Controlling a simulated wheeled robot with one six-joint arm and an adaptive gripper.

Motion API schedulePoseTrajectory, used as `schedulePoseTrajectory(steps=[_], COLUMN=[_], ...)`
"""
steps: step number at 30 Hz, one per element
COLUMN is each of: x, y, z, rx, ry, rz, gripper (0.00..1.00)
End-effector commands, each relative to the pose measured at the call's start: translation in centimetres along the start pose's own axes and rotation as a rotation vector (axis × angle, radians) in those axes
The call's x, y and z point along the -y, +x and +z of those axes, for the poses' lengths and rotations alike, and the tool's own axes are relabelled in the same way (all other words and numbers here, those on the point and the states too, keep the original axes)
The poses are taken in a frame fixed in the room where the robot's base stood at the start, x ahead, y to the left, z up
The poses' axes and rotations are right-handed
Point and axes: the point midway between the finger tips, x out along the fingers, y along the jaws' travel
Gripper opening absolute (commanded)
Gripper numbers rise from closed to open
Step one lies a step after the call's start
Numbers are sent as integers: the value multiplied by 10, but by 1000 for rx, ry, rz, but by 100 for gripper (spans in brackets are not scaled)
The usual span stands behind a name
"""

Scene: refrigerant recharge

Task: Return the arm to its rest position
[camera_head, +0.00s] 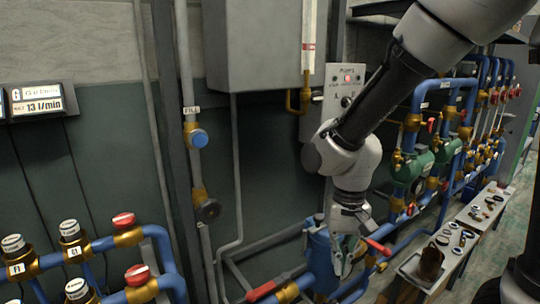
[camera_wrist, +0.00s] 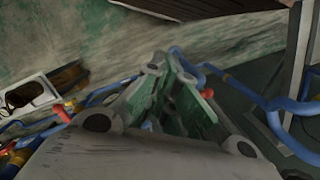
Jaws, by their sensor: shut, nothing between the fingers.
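My arm reaches down from the upper right in the head view, in front of the control panel and pipes. My gripper (camera_head: 343,268) points downward at the end of the arm, next to a blue cylindrical vessel (camera_head: 319,254) and a red valve handle (camera_head: 376,246). In the wrist view the gripper's fingers (camera_wrist: 166,72) with green pads come together at their far ends. The gripper is shut and holds nothing. I cannot tell whether it touches the vessel beside it.
A control panel (camera_head: 346,82) with a red light is behind the arm. Green pumps (camera_head: 408,171) and blue pipes stand right of it. A bench (camera_head: 464,236) with small parts and a tray (camera_head: 408,267) is at lower right. Capped valves (camera_head: 70,229) line the lower left.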

Motion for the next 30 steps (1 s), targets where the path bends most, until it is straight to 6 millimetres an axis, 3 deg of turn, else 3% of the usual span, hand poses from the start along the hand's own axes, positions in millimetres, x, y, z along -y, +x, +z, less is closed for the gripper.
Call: schedulePoseTrajectory(steps=[1, 6, 12, 19, 30], x=[-23, -100, -168, -204, -207], y=[-24, -86, -138, -168, -168], z=[2, 23, 54, 76, 77], rx=[-29, -134, -337, -507, -509], ry=[-94, -321, -212, -49, -27], rz=[-10, 5, 22, 26, 27], gripper=[0, 0, 0, 0, 0])
